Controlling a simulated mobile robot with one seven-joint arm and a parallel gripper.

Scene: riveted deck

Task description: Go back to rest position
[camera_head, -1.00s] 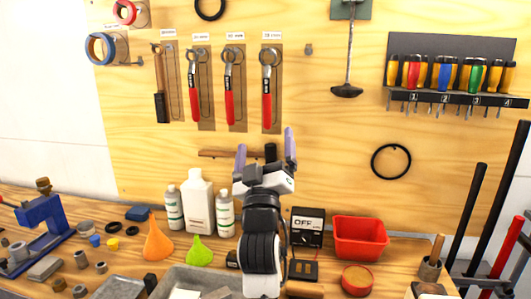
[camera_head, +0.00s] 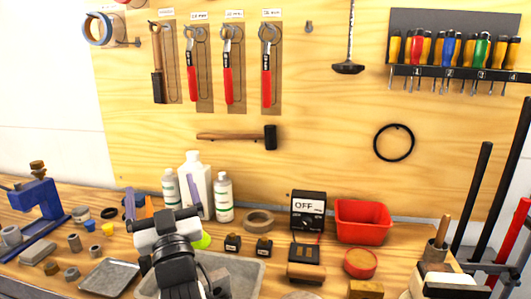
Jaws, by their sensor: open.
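My gripper (camera_head: 160,207) is low and left of centre in the head view, over the workbench (camera_head: 330,268). Its two lilac fingers point up and stand wide apart with nothing between them. It covers most of an orange funnel (camera_head: 149,208) and part of a green funnel (camera_head: 203,241). My arm comes up from the bottom edge, in front of a grey tray (camera_head: 245,273).
A hammer (camera_head: 240,136), red-handled wrenches (camera_head: 227,70) and a screwdriver rack (camera_head: 455,75) hang on the wooden wall. White bottles (camera_head: 223,197), a meter (camera_head: 308,210) and a red bin (camera_head: 362,222) stand along the bench back. A blue vise (camera_head: 38,205) is at left.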

